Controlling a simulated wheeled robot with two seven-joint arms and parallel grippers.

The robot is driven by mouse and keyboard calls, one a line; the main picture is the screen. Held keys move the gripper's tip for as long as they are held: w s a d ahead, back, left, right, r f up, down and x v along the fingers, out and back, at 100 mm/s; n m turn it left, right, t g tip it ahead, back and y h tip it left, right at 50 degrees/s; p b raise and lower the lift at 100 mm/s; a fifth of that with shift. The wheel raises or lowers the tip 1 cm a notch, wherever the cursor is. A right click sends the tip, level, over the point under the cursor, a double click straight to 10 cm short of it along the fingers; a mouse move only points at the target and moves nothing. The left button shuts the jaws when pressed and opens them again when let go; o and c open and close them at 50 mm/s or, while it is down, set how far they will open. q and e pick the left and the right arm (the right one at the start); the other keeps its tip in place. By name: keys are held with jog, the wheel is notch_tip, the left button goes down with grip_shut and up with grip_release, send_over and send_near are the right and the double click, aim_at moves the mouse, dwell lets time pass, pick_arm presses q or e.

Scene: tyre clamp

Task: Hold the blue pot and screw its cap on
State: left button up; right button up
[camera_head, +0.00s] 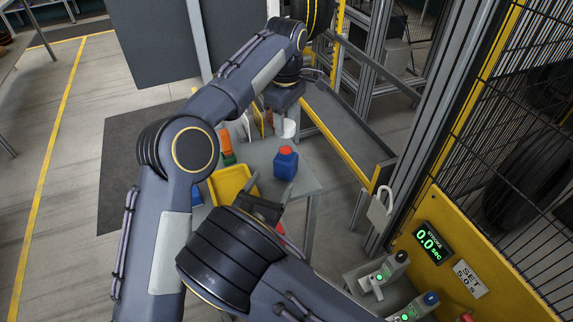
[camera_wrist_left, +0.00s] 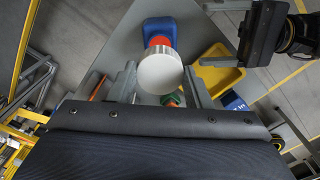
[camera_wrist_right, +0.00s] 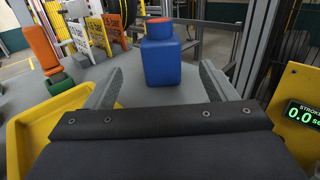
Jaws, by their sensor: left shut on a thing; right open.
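The blue pot (camera_head: 286,163) stands upright on the grey table, its red neck uncovered; it also shows in the right wrist view (camera_wrist_right: 163,62) and left wrist view (camera_wrist_left: 158,30). The white cap (camera_wrist_left: 160,71) is between the jaws of my left gripper (camera_wrist_left: 161,78), which is shut on it.
A yellow tray (camera_head: 232,184) lies left of the pot, close to my right gripper. An orange and green tool (camera_wrist_right: 45,48) and several upright signs (camera_wrist_right: 98,32) stand at the table's left and back. A yellow panel (camera_head: 480,260) and mesh fence are on the right.

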jog(key=shift+w+d, duration=0.1)
jog(key=x, duration=1.1)
jog(key=shift+w+d, duration=0.15)
jog(key=shift+w, duration=0.2)
jog(key=c, duration=1.4)
pick_arm(q)
send_over(286, 150)
jog(key=shift+f, duration=2.5)
pick_arm(e)
jog(key=shift+c, duration=0.3)
